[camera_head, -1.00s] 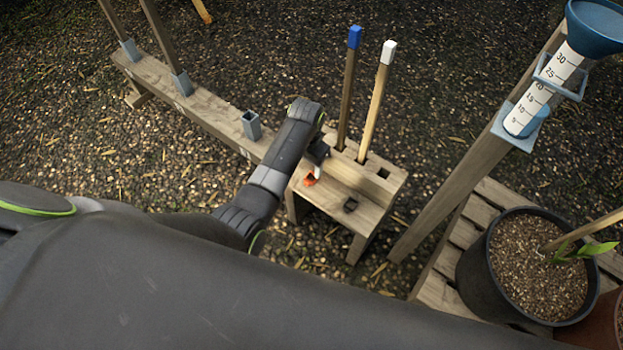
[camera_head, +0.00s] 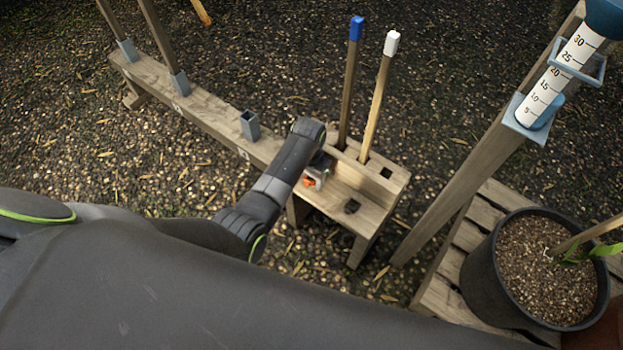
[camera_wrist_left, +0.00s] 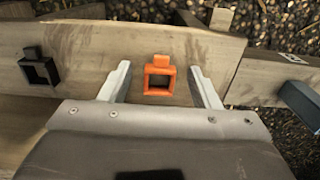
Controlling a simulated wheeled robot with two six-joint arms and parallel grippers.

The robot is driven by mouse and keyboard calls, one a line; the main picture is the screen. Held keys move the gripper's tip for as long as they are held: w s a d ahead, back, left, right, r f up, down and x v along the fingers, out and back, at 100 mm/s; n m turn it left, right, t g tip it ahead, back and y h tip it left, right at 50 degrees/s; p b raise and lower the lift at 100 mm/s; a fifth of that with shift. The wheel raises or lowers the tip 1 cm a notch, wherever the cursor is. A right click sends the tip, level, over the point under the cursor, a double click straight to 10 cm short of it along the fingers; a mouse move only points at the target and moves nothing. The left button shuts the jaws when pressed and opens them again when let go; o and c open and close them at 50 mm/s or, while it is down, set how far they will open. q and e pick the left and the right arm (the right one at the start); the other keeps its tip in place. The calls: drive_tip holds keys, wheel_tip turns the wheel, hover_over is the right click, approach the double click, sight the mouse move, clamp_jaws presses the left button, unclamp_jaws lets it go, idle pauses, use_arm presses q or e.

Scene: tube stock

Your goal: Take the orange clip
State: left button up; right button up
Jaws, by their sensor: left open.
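The orange clip (camera_wrist_left: 159,75), a small square ring with a tab, lies on the wooden stand's lower shelf. In the wrist view it sits between the spread fingers of my left gripper (camera_wrist_left: 160,84), with a gap on both sides. In the head view the clip (camera_head: 310,182) is partly hidden by my left gripper (camera_head: 317,177), which is right over it. The gripper is open and holds nothing. My right gripper is not in view.
A black clip (camera_head: 352,206) lies on the same shelf (camera_head: 335,200), to the right. Blue-topped (camera_head: 349,85) and white-topped (camera_head: 379,95) stakes stand behind. A rain gauge (camera_head: 555,80) and plant pot (camera_head: 536,270) are at the right.

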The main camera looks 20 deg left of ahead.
use_arm(q)
drive_tip(key=shift+c, duration=0.5)
drive_tip(key=c, duration=0.9)
drive_tip(key=shift+r, duration=0.1)
drive_tip(key=shift+c, duration=0.2)
